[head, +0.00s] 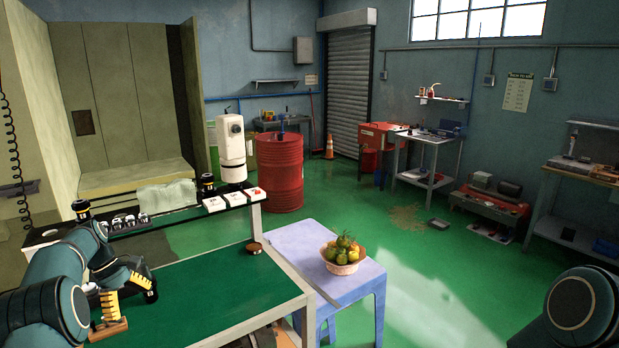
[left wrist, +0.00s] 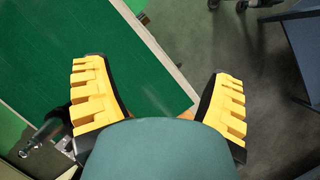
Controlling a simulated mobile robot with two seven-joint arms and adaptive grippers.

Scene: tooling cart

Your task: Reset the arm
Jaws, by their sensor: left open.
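My left arm comes in from the left in the head view. My left gripper (head: 122,292) has yellow ribbed fingers and is over the near left part of the green-topped cart (head: 215,293). In the left wrist view the two yellow fingers of my left gripper (left wrist: 158,100) stand wide apart with nothing between them. The green cart top (left wrist: 125,70) and its pale edge lie beneath them. Part of my right arm shows at the lower right of the head view, but its gripper is out of view.
A small brown round object (head: 254,247) sits on the cart's far edge. A raised shelf (head: 170,219) with cards and dark jars runs along its back. A lilac table (head: 292,241) with a fruit basket (head: 342,266) stands beside it. Green floor (head: 400,285) is open on the right.

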